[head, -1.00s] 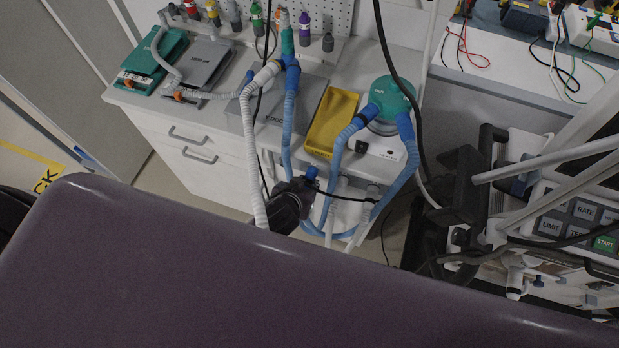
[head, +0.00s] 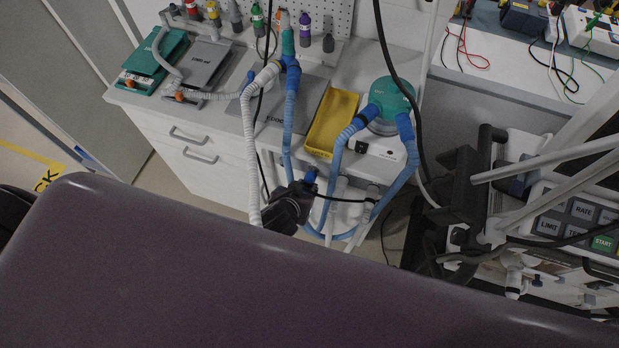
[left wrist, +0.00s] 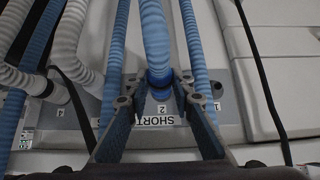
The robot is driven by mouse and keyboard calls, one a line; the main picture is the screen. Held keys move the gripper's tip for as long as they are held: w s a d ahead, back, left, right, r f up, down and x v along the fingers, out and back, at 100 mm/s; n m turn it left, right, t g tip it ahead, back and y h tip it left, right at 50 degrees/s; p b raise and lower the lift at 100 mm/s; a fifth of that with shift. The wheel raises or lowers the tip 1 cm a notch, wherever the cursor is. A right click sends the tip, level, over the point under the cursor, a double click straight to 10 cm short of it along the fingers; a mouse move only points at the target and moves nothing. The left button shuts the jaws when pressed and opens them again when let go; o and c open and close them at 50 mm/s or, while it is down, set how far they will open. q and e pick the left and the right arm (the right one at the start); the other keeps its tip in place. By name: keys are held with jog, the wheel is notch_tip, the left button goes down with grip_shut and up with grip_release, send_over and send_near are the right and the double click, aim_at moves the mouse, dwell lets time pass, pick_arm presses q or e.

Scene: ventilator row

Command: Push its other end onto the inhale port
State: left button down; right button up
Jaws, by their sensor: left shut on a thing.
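My left gripper (head: 306,188) is low in front of the white cabinet, just beyond the purple padded edge. In the left wrist view its two fingers (left wrist: 158,88) are closed around the dark blue cuff (left wrist: 160,78) of a blue corrugated hose (left wrist: 153,32). The blue cuff also shows above the gripper in the head view (head: 310,175). A ventilator (head: 580,215) with RATE, LIMIT and START keys stands at the right, with a pale port-like fitting (head: 515,280) low on its front. I cannot read which port is the inhale one.
A green-topped humidifier (head: 390,95) with blue hoses stands beside a yellow tray (head: 332,125) on the cabinet. White (head: 249,150) and blue (head: 288,130) hoses hang near my gripper. The purple padded surface (head: 250,280) fills the foreground.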

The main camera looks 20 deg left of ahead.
pick_arm(q)
jog(key=shift+s+a+p, duration=0.1)
jog(key=shift+s+p, duration=0.35)
jog(key=shift+s, duration=1.6)
